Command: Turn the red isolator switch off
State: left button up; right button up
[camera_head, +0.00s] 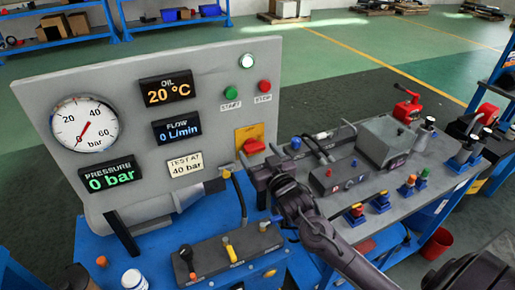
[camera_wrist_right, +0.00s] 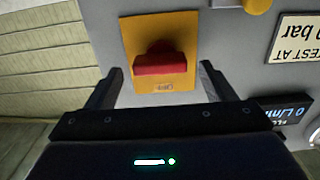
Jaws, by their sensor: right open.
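The red isolator switch (camera_head: 254,146) sits on a yellow plate (camera_head: 243,134) at the lower right of the grey gauge panel. In the right wrist view the red handle (camera_wrist_right: 159,64) lies crosswise on its yellow plate (camera_wrist_right: 176,25). My right gripper (camera_head: 254,170) is just below and in front of the switch. The right wrist view shows my right gripper (camera_wrist_right: 161,67) open, with one finger on each side of the switch and visible gaps to the handle. Nothing is between the fingers that is gripped. My left gripper is not in view.
The panel carries a pressure dial (camera_head: 83,123), displays reading 0 bar and 0 L/min, and green (camera_head: 229,91) and red (camera_head: 264,86) buttons. A lever box (camera_head: 228,252) stands on the blue bench below. A grey bench (camera_head: 385,185) with several fittings lies to the right.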

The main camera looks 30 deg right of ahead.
jog(key=shift+w, duration=0.7)
jog(key=c, duration=1)
